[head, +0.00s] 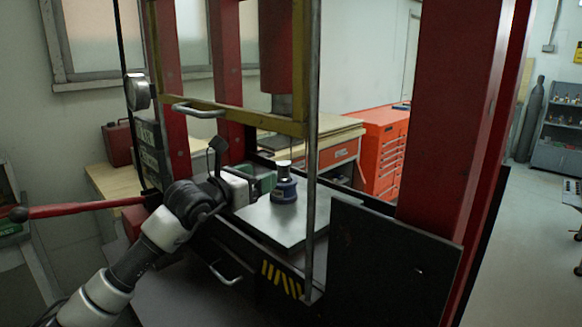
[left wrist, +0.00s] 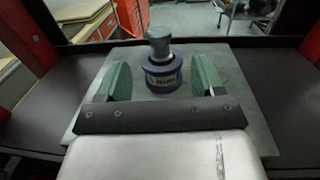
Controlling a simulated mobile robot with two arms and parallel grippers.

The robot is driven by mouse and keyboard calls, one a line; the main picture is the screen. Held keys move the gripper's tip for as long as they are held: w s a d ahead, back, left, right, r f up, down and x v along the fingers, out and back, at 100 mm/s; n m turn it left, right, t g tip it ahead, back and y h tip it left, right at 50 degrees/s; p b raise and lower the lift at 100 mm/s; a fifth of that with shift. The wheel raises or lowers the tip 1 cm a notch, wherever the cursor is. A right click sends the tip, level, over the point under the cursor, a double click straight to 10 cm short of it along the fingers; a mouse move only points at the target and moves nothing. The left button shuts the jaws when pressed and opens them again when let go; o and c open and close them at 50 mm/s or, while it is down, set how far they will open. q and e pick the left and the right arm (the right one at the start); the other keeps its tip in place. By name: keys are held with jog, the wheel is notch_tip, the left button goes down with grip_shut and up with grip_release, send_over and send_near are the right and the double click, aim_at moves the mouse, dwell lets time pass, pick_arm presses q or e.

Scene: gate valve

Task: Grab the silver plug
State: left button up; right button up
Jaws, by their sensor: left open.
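The silver plug (head: 283,169) stands upright in a dark blue round base with a pale label (head: 284,190), on the press's metal plate (head: 262,219). My left gripper (head: 262,184) reaches in from the left, just beside the blue base. I cannot tell from the views whether a finger touches the base. My right gripper is not in view.
The press frame has red posts (head: 450,110), a yellow guard frame (head: 240,116) and a thin upright rod (head: 312,150) near the plate. A red ram (head: 276,50) hangs above the plug. A red lever (head: 85,207) sticks out left. A dark panel (head: 390,265) stands at right.

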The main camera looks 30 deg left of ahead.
aim_at(278, 165)
pick_arm(q)
jog(key=p+x, duration=0.1)
jog(key=x, duration=0.2)
jog(key=shift+w+d+r, duration=0.1)
jog(key=shift+w+r, duration=0.05)
jog(key=shift+w, duration=0.25)
jog(key=p+x, duration=0.3)
jog(key=x, duration=0.1)
jog(key=shift+w+r, duration=0.1)
jog(key=shift+r, duration=0.1)
jog(key=shift+w+f, duration=0.1)
jog(key=shift+w, duration=0.25)
jog(key=shift+d+f, duration=0.1)
jog(key=c, duration=1.2)
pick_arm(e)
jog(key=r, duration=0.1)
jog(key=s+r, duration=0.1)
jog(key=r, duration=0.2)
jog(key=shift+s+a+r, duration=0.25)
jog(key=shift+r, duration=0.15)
